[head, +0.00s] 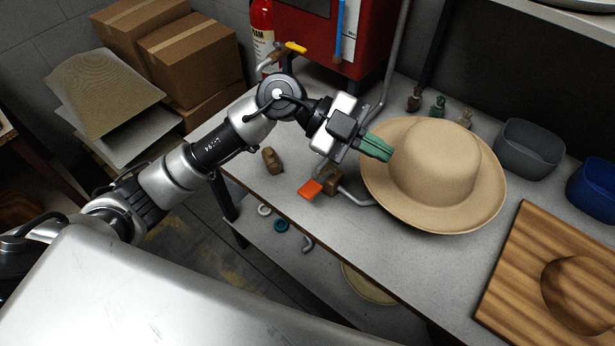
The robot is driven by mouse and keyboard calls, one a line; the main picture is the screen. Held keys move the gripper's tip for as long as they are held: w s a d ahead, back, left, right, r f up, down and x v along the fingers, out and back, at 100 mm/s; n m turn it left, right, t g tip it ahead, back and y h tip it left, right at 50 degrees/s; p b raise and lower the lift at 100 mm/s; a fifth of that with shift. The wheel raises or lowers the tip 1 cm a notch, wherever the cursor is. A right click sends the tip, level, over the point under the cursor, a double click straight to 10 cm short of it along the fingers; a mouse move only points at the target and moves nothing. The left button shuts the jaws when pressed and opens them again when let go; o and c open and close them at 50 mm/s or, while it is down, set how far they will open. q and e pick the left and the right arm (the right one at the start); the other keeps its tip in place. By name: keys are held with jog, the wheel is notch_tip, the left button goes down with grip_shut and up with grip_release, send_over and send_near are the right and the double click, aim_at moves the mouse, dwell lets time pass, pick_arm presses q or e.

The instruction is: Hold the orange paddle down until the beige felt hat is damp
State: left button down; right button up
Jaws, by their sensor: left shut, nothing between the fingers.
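The beige felt hat (432,172) sits crown up on the grey table (300,222), right of the middle of the head view. The orange paddle (310,190) juts out at the table's front edge, on a brown block with a grey bent rod beside it. My left gripper (388,151) has green fingers that are shut and empty. Its fingertips are at the hat's left side, over the brim in the picture; I cannot tell whether they touch it. The gripper is above and to the right of the paddle, apart from it. My right gripper is not in view.
A wooden block with a hollow (535,245) lies at the right. A grey bin (527,150) and a blue bin (592,188) stand behind it. Several small bottles (438,107) stand behind the hat. A brown object (271,160) is on the table's left. Cardboard boxes (190,55) stand back left.

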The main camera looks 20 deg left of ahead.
pick_arm(q)
jog(key=w+a+f+n+y, duration=0.1)
jog(key=w+a+f+y, duration=0.25)
jog(key=a+y, duration=0.35)
jog(key=n+y, duration=0.3)
jog(key=y, duration=0.2)
send_over(310, 190)
jog(key=w+a, duration=0.3)
jog(key=shift+s+a+f, duration=0.1)
jog(key=shift+s+f, duration=0.1)
jog(key=shift+f, duration=0.1)
jog(key=p+x, duration=0.1)
jog(key=x, duration=0.7)
jog(key=p+x, duration=0.1)
jog(key=x, duration=0.4)
jog(key=shift+a+f+p, duration=0.1)
jog(key=shift+a+p, duration=0.25)
jog(key=shift+a, duration=0.1)
jog(key=shift+f, duration=0.45)
